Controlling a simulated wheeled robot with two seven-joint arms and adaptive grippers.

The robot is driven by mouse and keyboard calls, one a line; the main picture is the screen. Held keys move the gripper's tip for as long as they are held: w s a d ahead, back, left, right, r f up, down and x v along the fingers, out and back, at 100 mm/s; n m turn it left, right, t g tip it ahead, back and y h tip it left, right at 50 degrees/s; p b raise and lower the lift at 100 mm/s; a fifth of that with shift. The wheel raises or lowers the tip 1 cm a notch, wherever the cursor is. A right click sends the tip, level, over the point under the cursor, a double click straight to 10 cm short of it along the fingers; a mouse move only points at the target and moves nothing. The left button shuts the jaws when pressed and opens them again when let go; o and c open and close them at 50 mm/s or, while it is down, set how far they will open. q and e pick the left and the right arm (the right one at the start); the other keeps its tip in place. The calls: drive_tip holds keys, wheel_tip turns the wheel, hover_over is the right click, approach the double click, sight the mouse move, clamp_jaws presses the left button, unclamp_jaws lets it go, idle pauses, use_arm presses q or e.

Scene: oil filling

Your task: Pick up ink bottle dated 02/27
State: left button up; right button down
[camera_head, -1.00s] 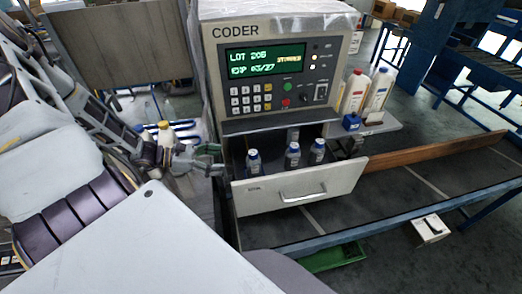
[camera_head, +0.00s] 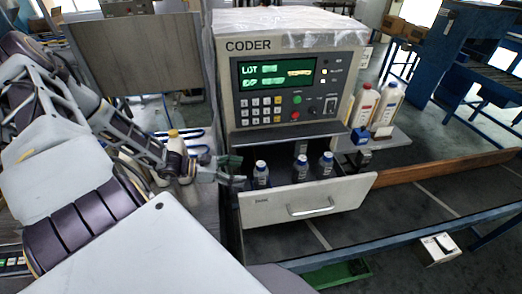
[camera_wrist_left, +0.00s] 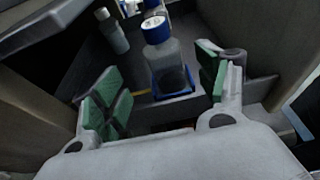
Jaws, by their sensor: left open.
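My left gripper (camera_head: 234,172) is at the drawer's left side, close to the left bottle. In the left wrist view my left gripper (camera_wrist_left: 160,92) is open, green pads apart, with a blue-capped bottle (camera_wrist_left: 165,62) ahead between the fingers, not gripped. A second bottle (camera_wrist_left: 112,32) stands farther left there. My right gripper is not in view.
The coder (camera_head: 290,85) stands above the drawer (camera_head: 307,205); its display text is blurred. A yellow-capped bottle (camera_head: 175,143) stands behind my left arm. White bottles with red (camera_head: 362,106) and blue labels stand on a side shelf at right.

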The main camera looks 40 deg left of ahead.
sight(261, 173)
use_arm(q)
drive_tip(key=shift+x, duration=1.8)
drive_tip(key=shift+w+d+f, duration=0.1)
drive_tip(key=shift+w+d, duration=0.15)
drive_tip(key=shift+d, duration=0.05)
drive_tip(key=shift+p+x, duration=0.45)
drive_tip(key=shift+x, duration=1.7)
drive_tip(key=shift+s+d, duration=0.1)
drive_tip(key=shift+c, duration=0.5)
drive_tip(key=c, duration=1)
